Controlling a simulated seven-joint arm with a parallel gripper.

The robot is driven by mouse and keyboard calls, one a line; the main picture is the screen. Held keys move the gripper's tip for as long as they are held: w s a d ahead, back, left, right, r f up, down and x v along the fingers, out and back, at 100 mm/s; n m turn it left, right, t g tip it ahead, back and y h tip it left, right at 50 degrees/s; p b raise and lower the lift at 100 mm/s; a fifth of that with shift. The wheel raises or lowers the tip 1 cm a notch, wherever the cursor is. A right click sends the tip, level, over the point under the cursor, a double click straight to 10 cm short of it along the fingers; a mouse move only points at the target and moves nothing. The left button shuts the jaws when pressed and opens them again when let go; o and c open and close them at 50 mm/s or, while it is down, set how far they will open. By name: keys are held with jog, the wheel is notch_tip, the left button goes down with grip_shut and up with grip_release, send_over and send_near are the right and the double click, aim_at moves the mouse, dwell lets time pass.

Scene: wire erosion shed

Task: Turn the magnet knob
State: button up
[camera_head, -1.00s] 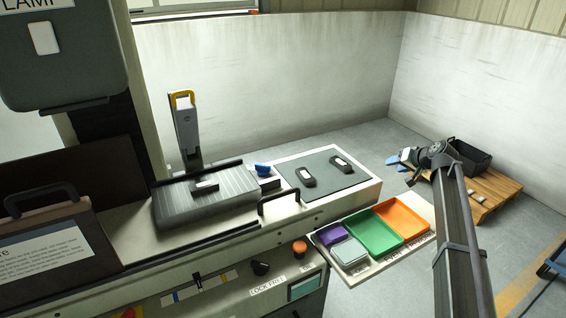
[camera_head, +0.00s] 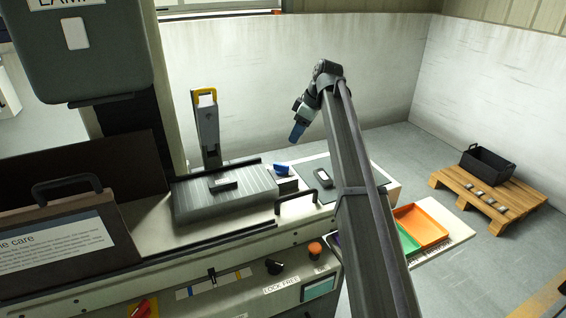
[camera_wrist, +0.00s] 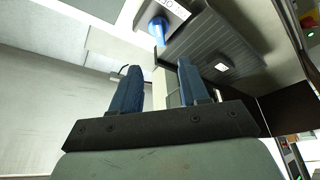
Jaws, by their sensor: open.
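A small blue knob (camera_head: 282,169) sits at the right end of the grey ribbed plate (camera_head: 225,193) on the machine; I take it as the magnet knob. The blue knob (camera_wrist: 158,29) also shows at the top of the wrist view, beside a white label. My gripper (camera_head: 298,132) is above and behind the blue knob, apart from it. In the wrist view my gripper (camera_wrist: 159,74) has its two blue fingers apart with nothing between them. A black knob (camera_head: 275,267) is on the front panel near a "LOCK FREE" label.
A black handle (camera_head: 296,198) stands in front of the blue knob. A grey upright with a yellow top (camera_head: 206,125) rises behind the plate. An orange tray (camera_head: 421,226) is beyond.

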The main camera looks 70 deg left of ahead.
aim_at(282, 164)
jog(key=x, duration=1.3)
jog(key=shift+a+f, duration=0.1)
jog(key=shift+f, duration=0.15)
grip_shut()
